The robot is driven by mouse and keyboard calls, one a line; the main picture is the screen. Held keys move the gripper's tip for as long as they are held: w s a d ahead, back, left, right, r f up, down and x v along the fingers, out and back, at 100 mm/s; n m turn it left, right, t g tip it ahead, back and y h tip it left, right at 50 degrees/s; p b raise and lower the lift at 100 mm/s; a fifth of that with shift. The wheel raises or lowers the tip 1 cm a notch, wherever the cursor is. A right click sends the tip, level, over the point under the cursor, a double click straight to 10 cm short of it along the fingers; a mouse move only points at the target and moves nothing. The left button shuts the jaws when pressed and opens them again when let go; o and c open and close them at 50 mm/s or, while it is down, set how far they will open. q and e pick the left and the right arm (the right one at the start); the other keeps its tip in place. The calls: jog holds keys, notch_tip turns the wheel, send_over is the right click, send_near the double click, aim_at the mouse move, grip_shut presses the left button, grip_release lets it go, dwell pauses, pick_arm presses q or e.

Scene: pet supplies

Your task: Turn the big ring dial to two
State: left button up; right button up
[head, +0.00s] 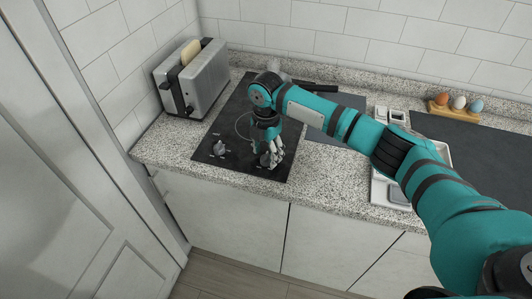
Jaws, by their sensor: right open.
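A black cooktop (206,150) is set in the speckled counter. Near its front edge is a grey knob (219,148) with small pale marks around it. A second dark knob (265,160) sits to its right, partly hidden by my right gripper. My right gripper (271,158) is open and points down at this second knob, with its fingers around or just above it; I cannot tell whether they touch it. No number can be read on either knob, so their settings are unclear. My left gripper is not in view.
A silver toaster (197,81) with bread stands at the back left. A pan's dark handle (314,87) shows behind my right arm. A wooden egg holder (440,108) is at the back right. A pale sink or tray (380,190) lies right of the cooktop, partly covered by my arm.

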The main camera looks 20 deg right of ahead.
jog(key=shift+f, duration=0.85)
jog(key=shift+c, duration=0.4)
